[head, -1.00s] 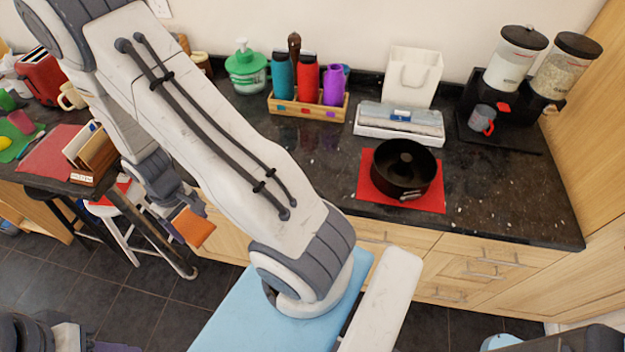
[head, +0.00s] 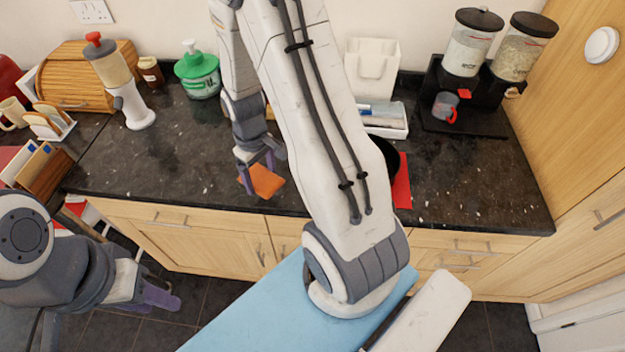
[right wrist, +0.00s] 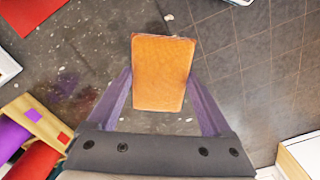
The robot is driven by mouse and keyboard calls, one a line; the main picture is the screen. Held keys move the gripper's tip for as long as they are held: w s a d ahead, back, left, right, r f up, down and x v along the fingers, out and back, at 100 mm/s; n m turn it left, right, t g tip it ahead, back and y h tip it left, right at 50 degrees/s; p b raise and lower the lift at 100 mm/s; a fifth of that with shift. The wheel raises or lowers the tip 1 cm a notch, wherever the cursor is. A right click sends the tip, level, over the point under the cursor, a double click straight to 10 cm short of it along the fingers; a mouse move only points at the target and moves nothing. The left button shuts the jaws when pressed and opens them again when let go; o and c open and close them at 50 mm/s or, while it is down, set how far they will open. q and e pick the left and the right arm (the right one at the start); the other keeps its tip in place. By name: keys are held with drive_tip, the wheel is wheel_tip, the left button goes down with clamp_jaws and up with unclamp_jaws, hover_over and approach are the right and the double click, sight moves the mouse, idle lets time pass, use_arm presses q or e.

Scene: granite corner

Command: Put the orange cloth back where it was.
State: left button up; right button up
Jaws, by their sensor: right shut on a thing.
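The orange cloth (head: 262,180) is a small folded piece between the purple fingers of my right gripper (head: 258,165). My right gripper is shut on it, and in the head view it shows against the front part of the dark counter (head: 170,165). In the right wrist view the cloth (right wrist: 162,72) sits between the fingertips, with counter on its left and floor tiles on its right. Its height above the counter is hard to tell. My left gripper (head: 160,295) is low at the left, over the floor, away from the cloth; its finger opening is unclear.
A red mat (head: 402,185) and a black pan (head: 386,152) are partly hidden behind my right arm. A wooden holder with bottles (right wrist: 38,122) is nearby. A green pump bottle (head: 198,72), a blender (head: 120,85) and a bread bin (head: 80,75) stand at the back left. The counter's left-middle is clear.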

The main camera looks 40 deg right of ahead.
drive_tip(key=s+d+r+n+b, duration=0.4)
drive_tip(key=s+d+n+b, duration=0.2)
drive_tip(key=s+d, duration=0.75)
drive_tip(key=w+a+f, duration=0.1)
drive_tip(key=w+f, duration=0.1)
drive_tip(key=w, duration=0.2)
drive_tip(key=w+f+p, duration=0.1)
drive_tip(key=w+f, duration=0.1)
drive_tip(key=w, duration=0.1)
drive_tip(key=w+a+f, duration=0.1)
drive_tip(key=w+f, duration=0.1)
drive_tip(key=w, duration=0.2)
drive_tip(key=shift+w+a+f, duration=0.2)
drive_tip(key=shift+w+a, duration=0.15)
wheel_tip(320, 180, down, 3)
drive_tip(key=shift+f+p, duration=0.2)
drive_tip(key=shift+p, duration=0.4)
drive_tip(key=shift+f, duration=0.25)
drive_tip(key=shift+f, duration=0.15)
drive_tip(key=o, duration=1.1)
